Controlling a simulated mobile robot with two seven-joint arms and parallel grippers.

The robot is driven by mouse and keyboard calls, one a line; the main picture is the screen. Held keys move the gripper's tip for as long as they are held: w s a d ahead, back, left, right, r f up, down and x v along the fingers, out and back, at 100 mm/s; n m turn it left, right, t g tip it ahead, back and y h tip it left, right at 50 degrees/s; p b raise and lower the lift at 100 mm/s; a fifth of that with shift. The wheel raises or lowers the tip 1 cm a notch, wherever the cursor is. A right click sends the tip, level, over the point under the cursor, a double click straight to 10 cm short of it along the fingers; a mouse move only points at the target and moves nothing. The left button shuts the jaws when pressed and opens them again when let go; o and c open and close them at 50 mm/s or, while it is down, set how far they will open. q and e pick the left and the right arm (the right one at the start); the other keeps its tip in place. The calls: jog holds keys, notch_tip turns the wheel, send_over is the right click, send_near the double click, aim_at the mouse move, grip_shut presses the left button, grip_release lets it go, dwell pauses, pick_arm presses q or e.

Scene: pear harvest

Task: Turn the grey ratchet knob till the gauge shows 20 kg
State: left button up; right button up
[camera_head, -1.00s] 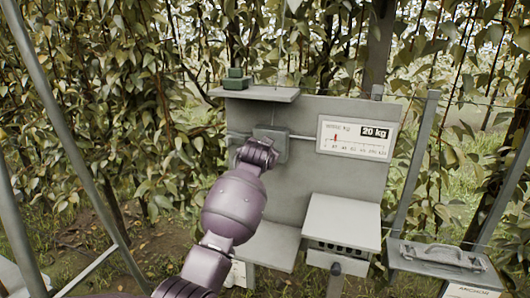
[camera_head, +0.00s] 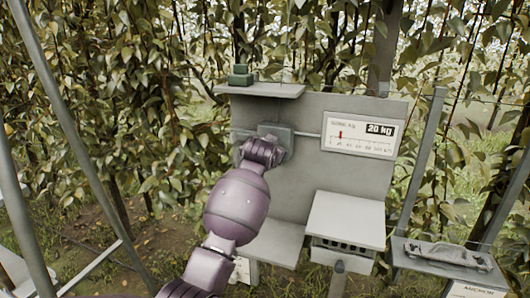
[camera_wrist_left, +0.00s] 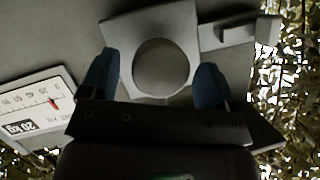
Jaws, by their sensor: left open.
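The grey ratchet knob (camera_wrist_left: 160,67) is a round dome on a square grey plate in the left wrist view. My left gripper (camera_wrist_left: 157,84) is open, with one blue fingertip on each side of the knob; I cannot tell if they touch it. In the head view my left gripper (camera_head: 262,150) is at the grey block (camera_head: 285,137) on the panel and hides the knob. The white gauge (camera_head: 357,146) is right of it, with a black "20 kg" label and a red needle (camera_head: 340,134) low on the scale, near its left end. My right gripper is out of view.
A grey shelf (camera_head: 262,90) with a small green object (camera_head: 240,75) juts out above the knob. A grey box (camera_head: 345,218) projects below the gauge. A grey tray (camera_head: 450,262) stands at the right. Slanted poles and foliage surround the panel.

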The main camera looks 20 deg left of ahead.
pick_arm(q)
jog(key=b+v, duration=0.1)
jog(key=v, duration=0.8)
jog(key=shift+s, duration=0.1)
notch_tip(320, 180, up, 4)
jog(key=d+t+h, duration=0.2)
jog(key=t, duration=0.2)
jog(key=s+a+f, duration=0.1)
jog(key=s+f, duration=0.4)
jog(key=f, duration=0.4)
jog(key=s+a+f+n+g+h+b, duration=0.1)
jog(key=s+a+f, duration=0.1)
jog(key=s+f, duration=0.55)
jog(key=s+a+f, duration=0.1)
jog(key=s+f, duration=0.3)
jog(key=f, duration=0.6)
jog(key=s+a+f+g, duration=0.2)
jog(key=s+f, duration=0.7)
jog(key=s, duration=0.2)
jog(key=s+a+f+n+g+y, duration=0.1)
jog(key=s+a+f+g, duration=0.1)
jog(key=s+f, duration=0.7)
jog(key=shift+s+f+g+b, duration=0.25)
jog(key=shift+s+g, duration=0.35)
jog(key=shift+s, duration=0.3)
